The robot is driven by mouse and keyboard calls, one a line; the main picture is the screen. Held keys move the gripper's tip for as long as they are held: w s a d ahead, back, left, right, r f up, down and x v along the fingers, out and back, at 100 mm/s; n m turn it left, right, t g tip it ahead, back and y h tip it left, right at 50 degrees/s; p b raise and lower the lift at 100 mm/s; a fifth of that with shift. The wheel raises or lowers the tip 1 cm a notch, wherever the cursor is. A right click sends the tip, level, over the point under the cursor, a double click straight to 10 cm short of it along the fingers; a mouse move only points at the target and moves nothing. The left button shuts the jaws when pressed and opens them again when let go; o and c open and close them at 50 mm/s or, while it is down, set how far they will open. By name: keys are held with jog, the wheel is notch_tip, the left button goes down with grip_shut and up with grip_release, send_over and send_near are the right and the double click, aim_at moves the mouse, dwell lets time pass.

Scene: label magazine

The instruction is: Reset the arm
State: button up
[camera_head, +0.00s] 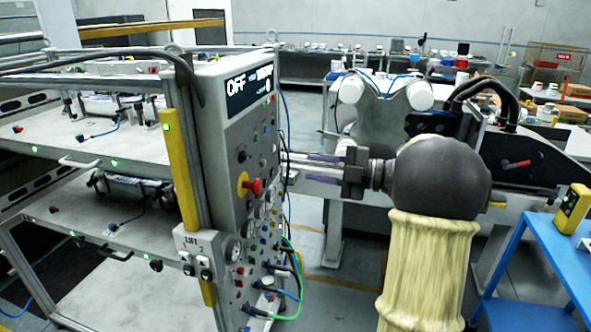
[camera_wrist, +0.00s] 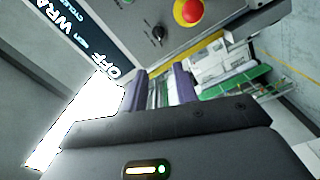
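My gripper (camera_head: 300,168) is in the middle of the head view, pointing left toward the grey control panel (camera_head: 222,135). Its two fingers are apart, one above the other. In the wrist view my gripper (camera_wrist: 160,85) shows two purple-grey fingers with an empty gap between them. The panel's display (camera_head: 250,85) reads "OFF" with more lettering beside it. A red knob on a yellow base (camera_head: 250,186) is on the panel's face; a red and yellow button also shows in the wrist view (camera_wrist: 188,11). I cannot tell how far the fingertips are from the panel.
A shelved metal rack (camera_head: 90,150) with yellow posts stands left, behind the panel. Green and blue cables (camera_head: 295,262) hang from the panel's lower side. A blue cart (camera_head: 545,260) with a yellow device (camera_head: 573,208) stands right. Floor shows between rack and bench.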

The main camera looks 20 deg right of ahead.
jog(key=shift+v, duration=0.95)
jog(key=w+a+m+t+h+p, duration=0.1)
jog(key=w+a+m+t+h, duration=0.1)
jog(key=w+m+t+h, duration=0.45)
notch_tip(320, 180, down, 5)
jog(key=a+m+g+h+p, duration=0.1)
jog(key=m+g+h+p, duration=0.15)
jog(key=m+h, duration=0.6)
jog(key=s+a+f+m+g, duration=0.3)
jog(key=s+f+g, duration=0.1)
jog(key=s, duration=0.4)
jog(key=s+a+f+m+g+p, duration=0.1)
jog(key=s+a+f+m+g, duration=0.2)
jog(key=s+f, duration=0.3)
jog(key=s+a+f+m+g, duration=0.3)
jog(key=s+a+f+g, duration=0.1)
jog(key=s, duration=0.6)
jog(key=shift+s+a+f+g, duration=0.3)
jog(key=shift+f+g, duration=0.1)
jog(key=shift+g, duration=0.1)
